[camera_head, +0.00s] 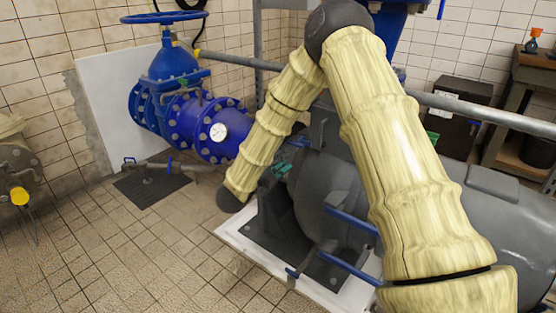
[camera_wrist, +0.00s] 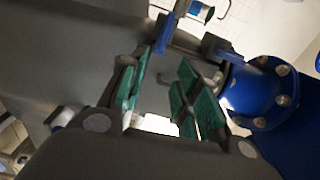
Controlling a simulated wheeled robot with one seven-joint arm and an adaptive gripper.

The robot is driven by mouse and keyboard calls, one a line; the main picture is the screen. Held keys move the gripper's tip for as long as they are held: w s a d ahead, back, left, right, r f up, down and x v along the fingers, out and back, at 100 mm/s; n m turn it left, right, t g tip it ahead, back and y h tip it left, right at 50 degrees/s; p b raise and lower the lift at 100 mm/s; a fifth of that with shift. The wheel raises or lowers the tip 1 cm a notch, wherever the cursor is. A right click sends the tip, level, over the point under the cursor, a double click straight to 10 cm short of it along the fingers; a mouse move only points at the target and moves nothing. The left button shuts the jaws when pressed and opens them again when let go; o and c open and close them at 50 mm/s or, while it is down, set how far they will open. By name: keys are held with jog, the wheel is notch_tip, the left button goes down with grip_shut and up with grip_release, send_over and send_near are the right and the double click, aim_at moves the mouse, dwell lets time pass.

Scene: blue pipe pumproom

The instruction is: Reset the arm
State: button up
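My arm shows in the head view as pale yellow, bamboo-like links with a dark elbow at the top. It bends down to a dark wrist joint left of a big grey pump (camera_head: 335,200). My gripper (camera_wrist: 165,95) fills the middle of the wrist view. Its two green-padded fingers stand apart with a gap between them and nothing held. In the head view the gripper (camera_head: 283,165) is small and partly hidden by the arm, beside the pump's left end. Blue flanged pipe (camera_wrist: 255,95) is close to the right finger in the wrist view.
A grey rail (camera_head: 240,61) runs behind the arm. Blue-handled bars (camera_head: 350,222) stick out at the pump's front. Tiled floor (camera_head: 130,245) is clear at lower left.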

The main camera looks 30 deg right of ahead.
jog(key=s+a+f+n+t+y, duration=0.1)
jog(key=s+a+f+n+y, duration=0.2)
jog(key=f+n, duration=0.35)
jog(key=s+a+f+n+t+y, duration=0.1)
jog(key=s+a+f+n+y, duration=0.25)
jog(key=f, duration=0.65)
jog(key=s+a+f+n+t+y, duration=0.1)
jog(key=s+a+f+n+y, duration=0.2)
jog(key=f+n, duration=0.4)
jog(key=s+a+f+n+g+y, duration=0.4)
jog(key=s+f, duration=0.4)
jog(key=s, duration=0.5)
jog(key=s+a+f+n+g+y, duration=0.2)
jog(key=s+a+f+n+g, duration=0.15)
jog(key=s+f+n, duration=0.7)
jog(key=s+a+r+g+y, duration=0.1)
jog(key=s+a+r+g, duration=0.15)
jog(key=s, duration=1.05)
notch_tip(320, 180, up, 30)
jog(key=p, duration=3)
jog(key=shift+w+d+m, duration=0.15)
jog(key=shift+d+m, duration=0.15)
jog(key=shift+m, duration=0.05)
